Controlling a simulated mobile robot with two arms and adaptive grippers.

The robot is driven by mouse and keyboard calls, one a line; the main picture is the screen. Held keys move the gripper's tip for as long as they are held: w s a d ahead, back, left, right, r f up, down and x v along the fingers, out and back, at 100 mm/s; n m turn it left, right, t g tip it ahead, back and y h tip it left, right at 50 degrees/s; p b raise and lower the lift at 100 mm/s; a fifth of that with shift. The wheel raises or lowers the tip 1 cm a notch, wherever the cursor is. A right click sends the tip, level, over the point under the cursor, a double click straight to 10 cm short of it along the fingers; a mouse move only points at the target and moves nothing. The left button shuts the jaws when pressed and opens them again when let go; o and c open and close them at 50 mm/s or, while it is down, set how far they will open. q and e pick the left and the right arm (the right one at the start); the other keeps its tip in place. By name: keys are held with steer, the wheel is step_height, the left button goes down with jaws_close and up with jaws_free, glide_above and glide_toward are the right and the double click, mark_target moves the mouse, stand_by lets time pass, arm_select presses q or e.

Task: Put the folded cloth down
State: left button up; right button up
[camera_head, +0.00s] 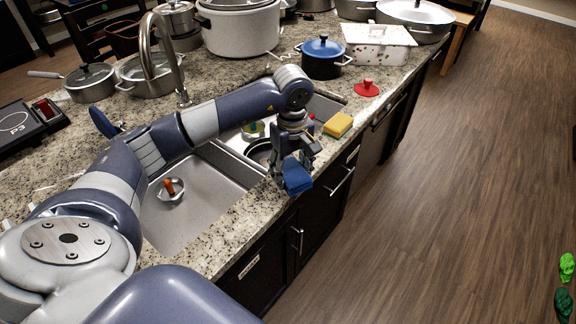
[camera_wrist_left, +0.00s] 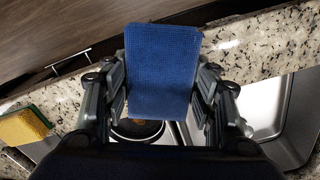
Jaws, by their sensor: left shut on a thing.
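The folded cloth (camera_head: 297,177) is dark blue and hangs from my left gripper (camera_head: 290,163) in the head view. The gripper is over the front edge of the counter, beside the sink. In the left wrist view the cloth (camera_wrist_left: 162,70) sits between the two fingers of the gripper (camera_wrist_left: 160,88), which are shut on it. The cloth covers part of the counter edge and sink behind it. Whether its lower end touches the counter cannot be told. My right gripper is not in view.
A yellow sponge (camera_head: 338,124) and a red lid (camera_head: 367,89) lie on the counter (camera_head: 240,226) to the right. The sink (camera_head: 196,218) holds a strainer (camera_head: 171,189) and a round pan. A blue pot (camera_head: 322,60) and several other pots stand behind, near the faucet (camera_head: 165,55).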

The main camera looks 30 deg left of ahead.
mark_target(288, 161)
arm_select(q)
steer(key=shift+w+a, duration=0.8)
steer(key=shift+a, duration=0.15)
steer(key=shift+w+a+f+p, duration=0.15)
steer(key=shift+w+a+p, duration=0.05)
steer(key=shift+p, duration=0.1)
steer(key=shift+f, duration=0.1)
step_height(288, 161, down, 3)
steer(key=shift+r+p, duration=0.15)
steer(key=shift+p, duration=0.85)
steer(key=shift+f, duration=0.3)
steer(key=shift+f+b, duration=0.3)
steer(key=shift+b, duration=0.1)
steer(key=o, duration=1.1)
steer(key=shift+r, duration=0.1)
steer(key=shift+c, duration=0.2)
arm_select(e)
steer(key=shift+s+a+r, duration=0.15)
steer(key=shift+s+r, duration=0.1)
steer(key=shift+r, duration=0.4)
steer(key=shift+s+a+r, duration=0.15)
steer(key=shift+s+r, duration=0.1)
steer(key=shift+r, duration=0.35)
